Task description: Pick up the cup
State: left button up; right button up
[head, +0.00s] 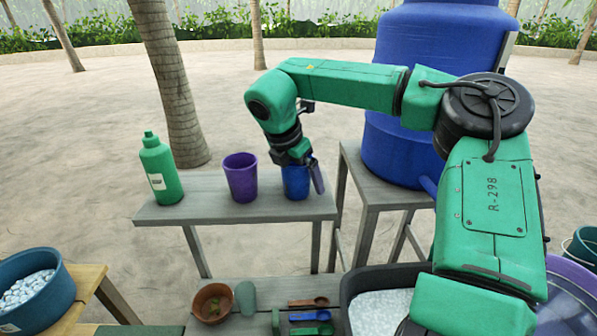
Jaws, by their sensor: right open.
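A blue cup (295,183) stands upright near the right end of the grey wooden table (180,211). A purple cup (241,178) stands to its left on the same table. My right arm reaches in from the right, and its gripper (305,172) points down at the blue cup. One finger shows along the cup's right side; the other finger is mostly hidden behind or inside the cup's rim. The gripper is open at the cup, and I cannot tell whether it touches it. My left gripper is not in view.
A green bottle (161,170) stands at the table's left end. A large blue barrel (385,150) stands on a stand at the right. Below are a clay pot (212,303), spoons (309,302), a tub (383,312) of white pieces and a teal bucket (40,300).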

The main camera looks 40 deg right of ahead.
jog(key=shift+a, duration=0.1)
jog(key=c, duration=1.1)
jog(key=shift+r, duration=0.1)
